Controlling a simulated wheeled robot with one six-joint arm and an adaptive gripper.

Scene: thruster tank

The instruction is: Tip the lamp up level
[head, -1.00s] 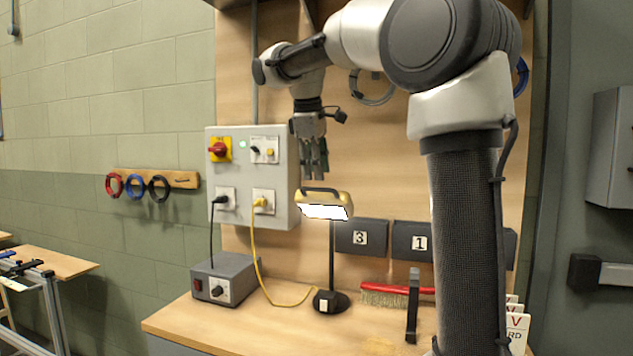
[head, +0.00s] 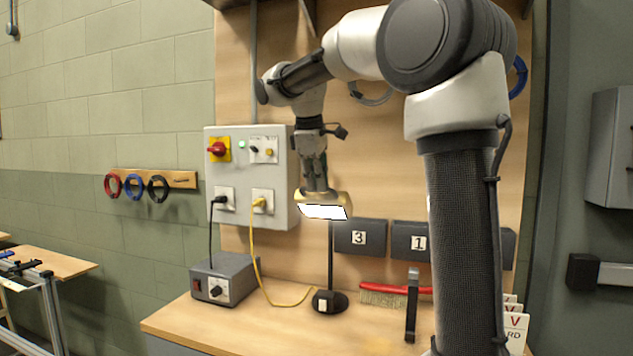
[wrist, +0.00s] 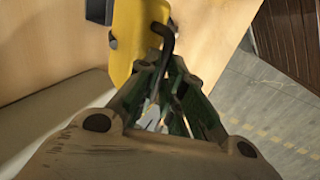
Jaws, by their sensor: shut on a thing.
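The lamp (head: 325,211) has a yellow head with a bright white lit panel and stands on a thin dark post with a round black base (head: 329,302) on the bench. In the head view its head looks slightly tilted, with the lit face towards me. My gripper (head: 319,188) points down from above and is shut at the top of the lamp head, where the dark handle is. In the wrist view the yellow head (wrist: 128,45) and its dark bent handle (wrist: 165,38) show at the fingertips (wrist: 163,70). The fingers hide most of the handle.
A grey control panel (head: 284,160) with switches and plugs is close on the left. A yellow cable (head: 256,262) runs down to the bench (head: 240,325) beside the lamp base. A grey power box (head: 224,279) stands left, a red brush (head: 385,293) right. Bins (head: 361,238) hang behind.

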